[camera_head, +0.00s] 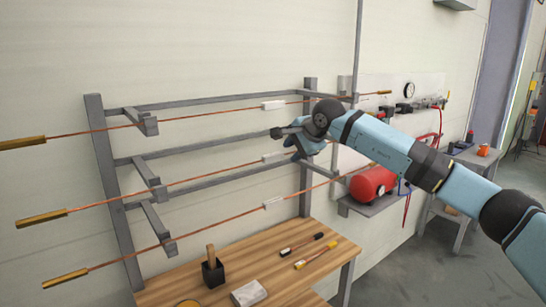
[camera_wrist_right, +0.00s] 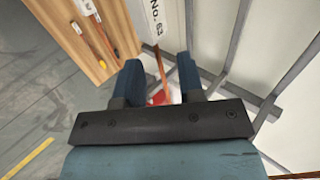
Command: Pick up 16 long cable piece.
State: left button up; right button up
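Three long copper cable pieces with brass ends and white tags lie across a grey rack (camera_head: 103,150): an upper one (camera_head: 200,115), a middle one (camera_head: 215,174) and a lower one (camera_head: 225,220). My right gripper (camera_head: 297,150) is at the middle piece, just right of its tag (camera_head: 274,157). In the right wrist view my right gripper (camera_wrist_right: 157,78) has its blue fingers apart, with a copper cable (camera_wrist_right: 161,72) between them. A white tag (camera_wrist_right: 152,20) sits beyond them, its "No." number not surely legible. The left gripper is out of view.
A wooden table (camera_head: 205,292) below the rack holds a black holder (camera_head: 213,272) and hand tools (camera_head: 315,255). A red tank (camera_head: 372,184) stands on a shelf to the right. The rack's bars (camera_wrist_right: 250,97) run close to the gripper.

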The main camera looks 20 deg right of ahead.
jog(key=shift+c, duration=0.5)
grip_shut()
jog(key=shift+r, duration=0.2)
